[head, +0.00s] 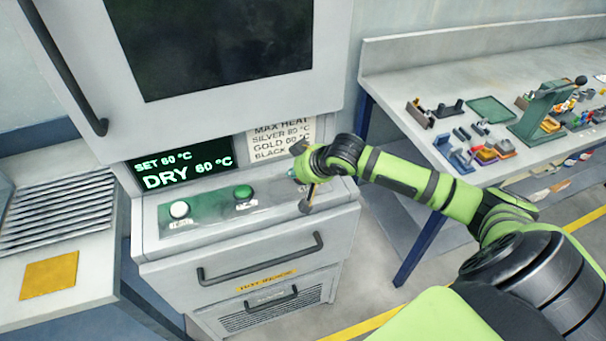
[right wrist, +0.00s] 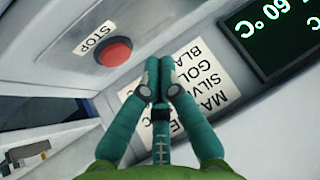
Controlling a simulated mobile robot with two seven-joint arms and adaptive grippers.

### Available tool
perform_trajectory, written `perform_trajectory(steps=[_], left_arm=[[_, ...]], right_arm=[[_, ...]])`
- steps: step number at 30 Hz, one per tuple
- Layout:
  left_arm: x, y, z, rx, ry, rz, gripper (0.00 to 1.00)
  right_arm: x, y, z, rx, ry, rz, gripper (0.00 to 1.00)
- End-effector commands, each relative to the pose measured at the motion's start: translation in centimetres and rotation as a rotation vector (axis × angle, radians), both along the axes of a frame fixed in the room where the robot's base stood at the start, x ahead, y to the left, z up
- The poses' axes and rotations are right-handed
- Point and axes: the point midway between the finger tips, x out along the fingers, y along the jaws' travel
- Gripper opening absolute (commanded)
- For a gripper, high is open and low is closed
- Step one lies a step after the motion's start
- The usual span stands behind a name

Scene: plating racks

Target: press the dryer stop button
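The red stop button (right wrist: 114,51) shows in the right wrist view on a light panel, beside a label reading STOP. In the head view my right gripper and wrist cover that end of the dryer's control panel (head: 215,213), and the red button cannot be seen there. My right gripper (head: 293,174) is over the right end of the panel. In the right wrist view its teal fingers (right wrist: 160,78) are together with nothing between them. Their tips appear beside the button, and I see no contact. My left gripper is not in view.
A white button (head: 179,209) and a green button (head: 243,192) sit on the panel's left and middle. The display (head: 180,166) reads DRY 60 °C. A drawer handle (head: 262,260) juts out below. A bench (head: 400,75) with tools stands right.

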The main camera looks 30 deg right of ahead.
Motion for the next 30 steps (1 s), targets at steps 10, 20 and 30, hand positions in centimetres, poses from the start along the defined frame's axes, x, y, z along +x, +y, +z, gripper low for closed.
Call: perform_trajectory(steps=[10, 20, 30], left_arm=[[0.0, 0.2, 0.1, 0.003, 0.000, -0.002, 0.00], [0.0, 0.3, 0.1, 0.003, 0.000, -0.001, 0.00], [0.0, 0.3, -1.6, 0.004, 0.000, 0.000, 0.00]], right_arm=[[3.1, -5.3, 5.4, 0.068, -0.060, -0.138, 0.00], [3.1, -5.4, 5.5, 0.073, -0.062, -0.142, 0.00], [3.1, -5.4, 4.0, 0.072, -0.062, -0.141, 0.00]])
